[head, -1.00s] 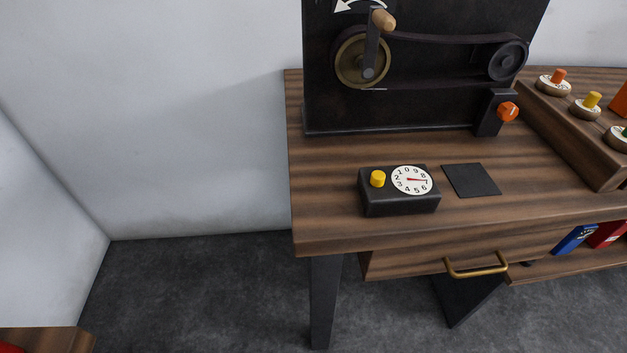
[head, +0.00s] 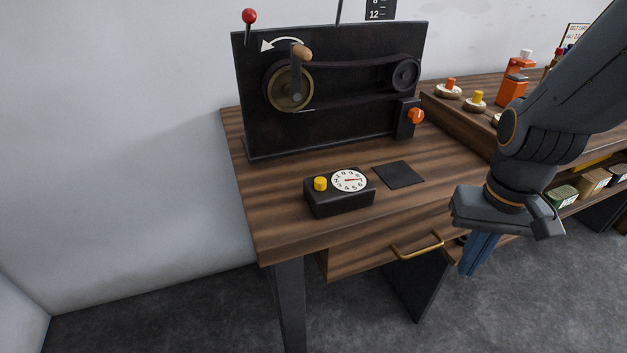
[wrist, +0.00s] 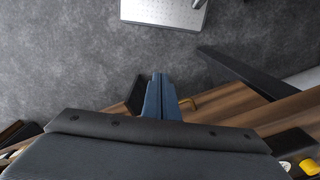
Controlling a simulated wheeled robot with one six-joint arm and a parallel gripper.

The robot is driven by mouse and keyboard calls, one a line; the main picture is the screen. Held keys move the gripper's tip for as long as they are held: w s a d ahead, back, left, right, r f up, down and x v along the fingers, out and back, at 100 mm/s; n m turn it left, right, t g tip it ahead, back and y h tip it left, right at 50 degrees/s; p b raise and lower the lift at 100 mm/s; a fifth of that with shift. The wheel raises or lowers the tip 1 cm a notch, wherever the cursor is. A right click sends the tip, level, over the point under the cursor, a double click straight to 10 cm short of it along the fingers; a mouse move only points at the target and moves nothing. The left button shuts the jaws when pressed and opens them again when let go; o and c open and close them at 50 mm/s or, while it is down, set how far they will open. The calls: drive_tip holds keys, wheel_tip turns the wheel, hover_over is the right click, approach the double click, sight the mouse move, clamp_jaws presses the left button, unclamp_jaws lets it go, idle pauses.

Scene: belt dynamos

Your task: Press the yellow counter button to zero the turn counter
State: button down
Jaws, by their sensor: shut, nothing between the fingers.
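The yellow counter button (head: 320,184) sits on the left of the top of a black counter box (head: 340,203), beside a white round dial (head: 348,181) with numbers and a red hand. The box stands near the front left of the wooden bench. In the wrist view the yellow button (wrist: 284,166) shows at the lower right corner, beside part of the dial. My gripper (head: 474,262) is to the right of the box, in front of the bench edge, pointing down. Its blue fingers (wrist: 161,98) are shut together and empty, apart from the button.
A black machine panel (head: 330,115) with a crank (head: 302,52) and belt stands behind the box. A dark square pad (head: 399,174) lies right of the box. A brass drawer handle (head: 417,246) sticks out in front. Bench space before the box is clear.

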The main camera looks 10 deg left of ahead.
drive_tip(key=w+a+r+n+h+p, duration=0.2)
drive_tip(key=a+r+n+h+p, duration=0.1)
drive_tip(key=a+r+n+p, duration=0.3)
wheel_tip(320, 180, up, 14)
drive_tip(key=n+t+p, duration=0.8)
drive_tip(key=n, duration=0.8)
hover_over(320, 183)
drive_tip(key=shift+s+a+f+h, duration=0.1)
drive_tip(key=shift+s+a+h, duration=0.05)
drive_tip(key=shift+a+h, duration=0.2)
drive_tip(key=shift+f, duration=0.1)
wheel_tip(320, 183, down, 9)
drive_tip(key=b, duration=0.6)
drive_tip(key=shift+b, duration=0.3)
drive_tip(key=shift+f+b, duration=0.25)
drive_tip(key=shift+b, duration=0.1)
